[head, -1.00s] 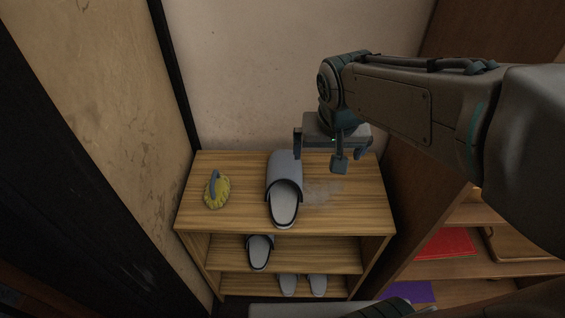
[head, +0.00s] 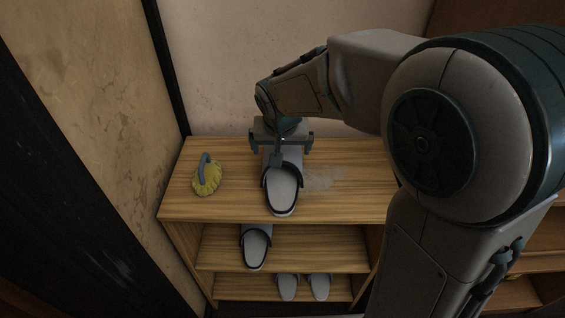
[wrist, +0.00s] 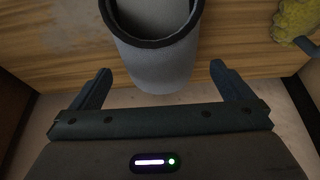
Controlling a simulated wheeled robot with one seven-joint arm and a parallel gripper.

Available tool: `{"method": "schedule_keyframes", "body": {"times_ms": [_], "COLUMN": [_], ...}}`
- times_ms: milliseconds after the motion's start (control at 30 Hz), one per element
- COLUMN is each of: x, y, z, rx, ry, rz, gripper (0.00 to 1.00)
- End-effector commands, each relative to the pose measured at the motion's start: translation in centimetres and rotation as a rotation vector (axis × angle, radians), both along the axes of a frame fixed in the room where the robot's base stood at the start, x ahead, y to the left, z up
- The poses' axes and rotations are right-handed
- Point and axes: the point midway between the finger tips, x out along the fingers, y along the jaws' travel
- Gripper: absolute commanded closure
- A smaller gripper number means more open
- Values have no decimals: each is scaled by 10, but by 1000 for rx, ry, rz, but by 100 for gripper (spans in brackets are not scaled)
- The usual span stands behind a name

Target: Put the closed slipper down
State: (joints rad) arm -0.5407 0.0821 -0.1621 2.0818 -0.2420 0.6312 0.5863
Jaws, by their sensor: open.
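A grey closed-toe slipper (head: 284,188) with a dark rim lies on the wooden top of the shoe rack (head: 230,205). Its open heel end faces the front edge and its toe points to the wall. My gripper (head: 282,143) is open over the toe end, partly hiding it. In the wrist view the slipper's rounded toe (wrist: 160,62) shows between the two spread fingers of my gripper (wrist: 161,72), with a gap on each side.
A yellow brush with a blue-grey handle (head: 207,177) lies left of the slipper. A pale dusty patch (head: 325,178) is to its right. A similar slipper (head: 256,246) is on the middle shelf, and a smaller pair (head: 303,287) below. Walls stand behind and left.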

Motion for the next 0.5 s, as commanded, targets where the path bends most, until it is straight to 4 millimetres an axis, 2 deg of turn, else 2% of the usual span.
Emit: {"method": "schedule_keyframes", "body": {"times_ms": [167, 400, 500], "x": [3, 11, 15], "y": [-1, -2, -2], "z": [-12, -47, -56], "rx": [-1, -1, -1], "ry": [1, 2, 1], "rz": [0, -2, -1], "gripper": [0, 0, 0]}}
